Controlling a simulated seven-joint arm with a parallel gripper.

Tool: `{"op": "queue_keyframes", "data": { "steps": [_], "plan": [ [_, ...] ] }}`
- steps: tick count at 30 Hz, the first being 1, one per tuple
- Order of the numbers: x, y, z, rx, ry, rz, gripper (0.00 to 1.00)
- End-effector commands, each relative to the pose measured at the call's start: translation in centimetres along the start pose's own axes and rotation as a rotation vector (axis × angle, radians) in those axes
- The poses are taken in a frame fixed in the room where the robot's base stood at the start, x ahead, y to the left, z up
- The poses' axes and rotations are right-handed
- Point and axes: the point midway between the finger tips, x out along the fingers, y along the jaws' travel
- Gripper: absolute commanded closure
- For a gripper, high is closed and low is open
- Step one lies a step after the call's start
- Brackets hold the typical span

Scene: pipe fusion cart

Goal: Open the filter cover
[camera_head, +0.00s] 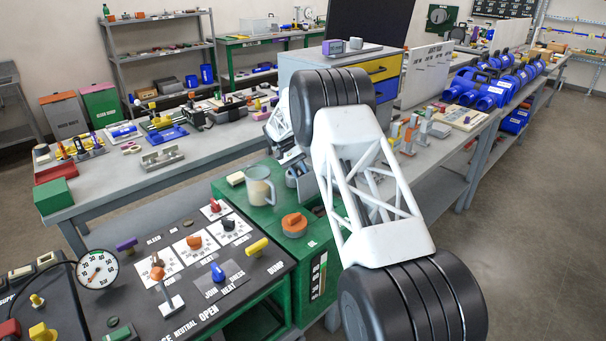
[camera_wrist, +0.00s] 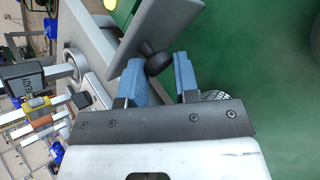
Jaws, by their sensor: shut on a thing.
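In the wrist view, a flat grey plate (camera_wrist: 150,25), which looks like the filter cover, stands tilted above a green surface. A round black knob (camera_wrist: 154,58) sits at its lower edge. My gripper (camera_wrist: 157,76) has its two blue fingertips on either side of this knob and is shut on it. A round mesh piece (camera_wrist: 215,96) shows partly behind the right finger. In the head view my white arm hides most of the plate and the fingertips, beside the green cabinet (camera_head: 232,191).
On the green cabinet stand a clear mug-like vessel (camera_head: 259,187) and an orange knob (camera_head: 294,224). The dark control panel (camera_head: 190,270) with several knobs lies in front. A long grey bench (camera_head: 120,186) with small parts runs behind. The floor at right is clear.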

Motion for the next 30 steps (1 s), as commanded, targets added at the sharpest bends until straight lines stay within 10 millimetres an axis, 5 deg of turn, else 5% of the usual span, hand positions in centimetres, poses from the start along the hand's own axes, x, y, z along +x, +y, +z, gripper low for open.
{"op": "queue_keyframes", "data": {
  "steps": [1, 17, 18, 22, 30],
  "plan": [
    [1.85, -1.62, -0.36, -0.014, -0.034, 0.016, 1.00],
    [1.84, -1.80, -0.52, -0.014, -0.056, 0.035, 1.00],
    [1.84, -1.80, -0.52, -0.014, -0.056, 0.035, 0.67],
    [1.90, -1.63, -0.60, -0.013, -0.055, 0.035, 0.47],
    [1.64, -1.31, -0.60, -0.010, -0.051, 0.034, 0.45]
  ]
}}
